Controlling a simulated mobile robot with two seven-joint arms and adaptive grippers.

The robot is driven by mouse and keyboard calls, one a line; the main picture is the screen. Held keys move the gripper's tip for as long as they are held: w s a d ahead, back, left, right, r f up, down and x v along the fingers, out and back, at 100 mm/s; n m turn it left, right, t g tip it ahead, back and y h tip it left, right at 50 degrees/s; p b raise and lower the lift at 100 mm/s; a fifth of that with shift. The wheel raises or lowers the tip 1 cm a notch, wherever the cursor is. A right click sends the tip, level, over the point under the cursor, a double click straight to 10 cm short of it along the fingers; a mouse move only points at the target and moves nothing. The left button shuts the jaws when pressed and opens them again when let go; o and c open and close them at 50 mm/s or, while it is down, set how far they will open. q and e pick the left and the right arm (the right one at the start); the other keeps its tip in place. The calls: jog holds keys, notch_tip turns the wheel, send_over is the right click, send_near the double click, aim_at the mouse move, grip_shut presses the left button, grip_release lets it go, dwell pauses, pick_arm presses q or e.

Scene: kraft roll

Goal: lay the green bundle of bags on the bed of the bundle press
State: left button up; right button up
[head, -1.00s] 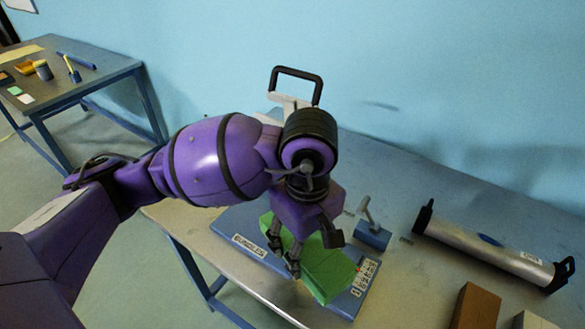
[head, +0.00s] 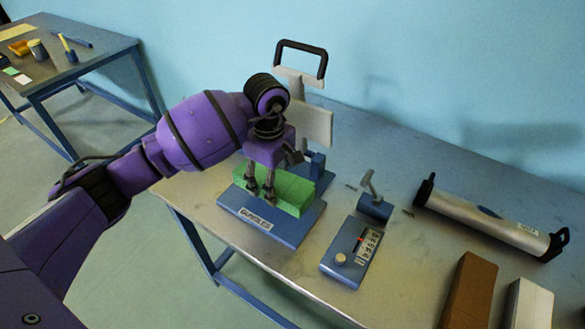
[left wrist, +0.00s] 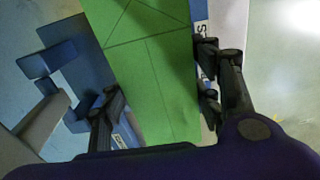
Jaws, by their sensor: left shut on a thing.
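The green bundle of bags (head: 292,189) is over the blue bed of the bundle press (head: 300,232), roughly lined up with it. I cannot tell whether the bundle rests on the bed or hangs just above it. My left gripper (head: 261,192) is shut on the bundle from above. In the left wrist view, the bundle (left wrist: 150,65) sits between the two fingers (left wrist: 160,100). The bed's front label is clear of the bundle. The press's pale plate (head: 312,122) and black handle (head: 302,58) stand up behind. My right gripper is not in view.
A blue control box with a knob (head: 350,250) and a small lever stand (head: 374,205) are right of the press. A silver roll (head: 490,228) lies further right, with brown (head: 468,290) and white (head: 530,303) blocks in front. A side table (head: 75,68) stands at back left.

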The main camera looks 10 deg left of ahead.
pick_arm(q)
jog(key=shift+w+a+f, duration=0.3)
jog(key=shift+w+f, duration=0.3)
jog(key=shift+f, duration=1.8)
jog(key=shift+f, duration=0.2)
jog(key=o, duration=1.4)
notch_tip(320, 180, up, 12)
jog(key=shift+r, duration=0.2)
